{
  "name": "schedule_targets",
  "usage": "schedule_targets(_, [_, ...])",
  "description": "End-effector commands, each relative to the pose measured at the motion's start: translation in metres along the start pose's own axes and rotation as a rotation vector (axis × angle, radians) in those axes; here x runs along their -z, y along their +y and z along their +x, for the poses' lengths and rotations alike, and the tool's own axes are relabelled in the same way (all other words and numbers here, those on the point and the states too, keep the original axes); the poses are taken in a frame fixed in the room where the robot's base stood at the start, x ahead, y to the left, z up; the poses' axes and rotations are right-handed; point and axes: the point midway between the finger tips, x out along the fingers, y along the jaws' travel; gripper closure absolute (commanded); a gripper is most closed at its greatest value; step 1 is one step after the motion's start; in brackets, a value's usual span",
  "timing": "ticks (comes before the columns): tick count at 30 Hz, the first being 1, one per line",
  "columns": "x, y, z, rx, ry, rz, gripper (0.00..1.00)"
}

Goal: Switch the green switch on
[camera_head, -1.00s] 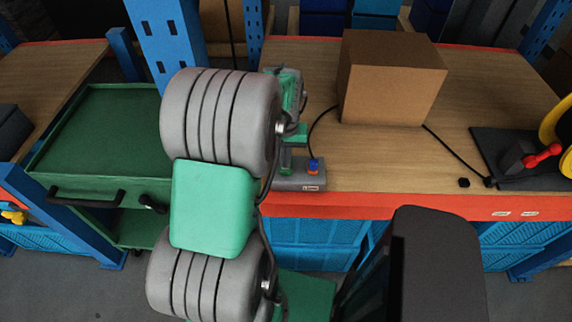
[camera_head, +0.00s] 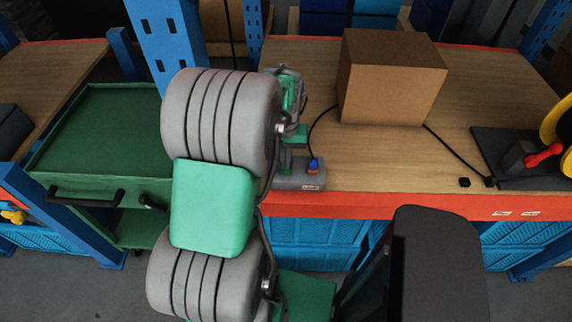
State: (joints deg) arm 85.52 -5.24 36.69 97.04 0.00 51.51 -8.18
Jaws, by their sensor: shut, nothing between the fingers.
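A grey socket box (camera_head: 312,180) lies at the front edge of the wooden bench, with a blue plug (camera_head: 314,165) standing in its right part. My gripper (camera_head: 287,160) is shut with nothing in it and points down at the left part of the box. My own large grey and green arm links cover the left end of the box. I cannot make out the green switch apart from the gripper's green parts, or tell whether the fingertips touch it.
A cardboard box (camera_head: 392,82) stands on the bench (camera_head: 390,160) behind the socket box. A black cable runs from the plug towards it. At right, a dark base (camera_head: 510,160) carries a red-handled part (camera_head: 543,155). A green trolley (camera_head: 95,135) stands at left.

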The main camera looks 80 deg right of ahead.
Motion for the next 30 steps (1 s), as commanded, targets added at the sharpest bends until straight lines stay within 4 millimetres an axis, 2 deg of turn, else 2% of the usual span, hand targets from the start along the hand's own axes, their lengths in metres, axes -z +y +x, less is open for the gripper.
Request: schedule_targets(30, [0.000, 0.000, 0.016, 0.000, 0.000, 0.000, 1.00])
